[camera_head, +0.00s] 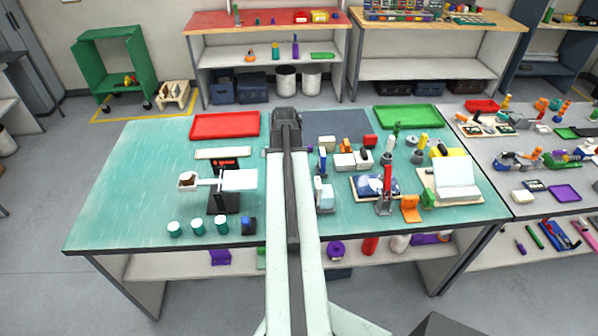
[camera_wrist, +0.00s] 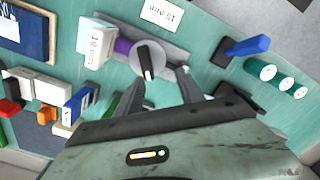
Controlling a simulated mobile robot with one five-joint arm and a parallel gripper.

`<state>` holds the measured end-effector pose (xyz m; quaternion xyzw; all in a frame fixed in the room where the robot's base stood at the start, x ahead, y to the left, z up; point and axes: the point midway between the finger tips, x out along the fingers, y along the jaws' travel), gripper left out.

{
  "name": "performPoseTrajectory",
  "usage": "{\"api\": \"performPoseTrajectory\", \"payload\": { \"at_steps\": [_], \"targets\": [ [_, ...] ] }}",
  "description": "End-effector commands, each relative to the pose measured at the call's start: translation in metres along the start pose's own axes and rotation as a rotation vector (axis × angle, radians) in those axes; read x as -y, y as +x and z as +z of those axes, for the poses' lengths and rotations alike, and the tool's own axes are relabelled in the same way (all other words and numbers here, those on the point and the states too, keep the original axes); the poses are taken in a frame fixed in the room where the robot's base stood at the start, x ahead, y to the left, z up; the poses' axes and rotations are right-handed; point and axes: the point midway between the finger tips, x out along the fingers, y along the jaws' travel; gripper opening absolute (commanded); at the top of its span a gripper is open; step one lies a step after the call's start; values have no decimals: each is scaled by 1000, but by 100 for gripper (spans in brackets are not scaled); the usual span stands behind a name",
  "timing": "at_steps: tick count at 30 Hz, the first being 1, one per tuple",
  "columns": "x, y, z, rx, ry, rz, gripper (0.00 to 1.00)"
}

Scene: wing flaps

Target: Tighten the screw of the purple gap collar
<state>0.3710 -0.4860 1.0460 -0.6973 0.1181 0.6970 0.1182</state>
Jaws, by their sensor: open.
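A purple part (camera_wrist: 123,46), which looks like the gap collar, shows in the wrist view beside a pale grey disc (camera_wrist: 155,50). A black bar (camera_wrist: 147,63) stands on the disc's face; it may be the screw's head, but I cannot tell for sure. My gripper (camera_wrist: 160,77) is open, with its two dark fingers apart just below the disc in the picture. In the head view a small purple patch (camera_head: 309,149) shows right of my arm, and the arm hides most of that area.
A white block marked 10 mm (camera_wrist: 95,40) stands close left of the purple part. A 10 mm card (camera_wrist: 161,13) lies above. A blue lever (camera_wrist: 248,46) and several teal cylinders (camera_wrist: 268,72) are to the right.

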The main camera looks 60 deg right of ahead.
Motion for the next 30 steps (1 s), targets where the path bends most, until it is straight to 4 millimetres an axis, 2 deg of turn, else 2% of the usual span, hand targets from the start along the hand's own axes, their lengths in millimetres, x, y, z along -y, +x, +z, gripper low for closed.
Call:
{"api": "performPoseTrajectory", "payload": {
  "at_steps": [1,3,11,14,24,30],
  "targets": [
    [-13,-4,11,0,30,0,45],
    [-21,-5,18,0,49,-1,45],
    [-19,2,18,0,47,0,45],
    [-18,14,17,0,44,0,45],
    [-16,71,16,0,42,0,45],
    [-16,76,16,0,41,0,45]
  ]
}}
